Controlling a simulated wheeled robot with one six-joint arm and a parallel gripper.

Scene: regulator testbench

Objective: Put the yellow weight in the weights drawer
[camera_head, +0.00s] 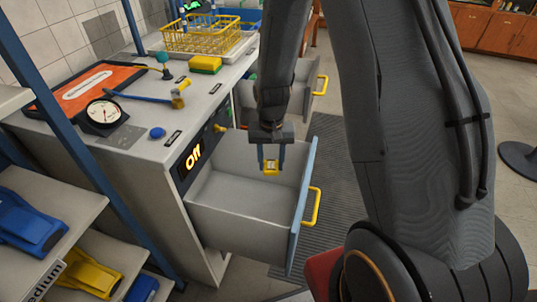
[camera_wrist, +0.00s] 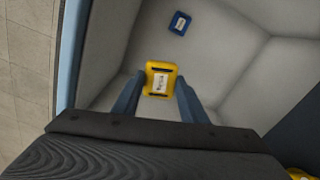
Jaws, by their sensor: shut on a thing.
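My gripper (camera_head: 271,166) is shut on the yellow weight (camera_head: 271,167), a small block with a white label. It holds the weight over the open drawer (camera_head: 245,210), near its upper part. In the wrist view the yellow weight (camera_wrist: 159,80) sits between the two blue-grey fingers (camera_wrist: 158,95), with the drawer floor (camera_wrist: 225,70) beyond it. A small blue weight (camera_wrist: 180,23) with a white label lies on the drawer floor in the wrist view. It is hidden in the head view.
The drawer has a blue-edged front with a yellow handle (camera_head: 312,207). Another drawer with a yellow handle (camera_head: 320,85) is open farther back. An "Off" display (camera_head: 194,156) glows on the bench side.

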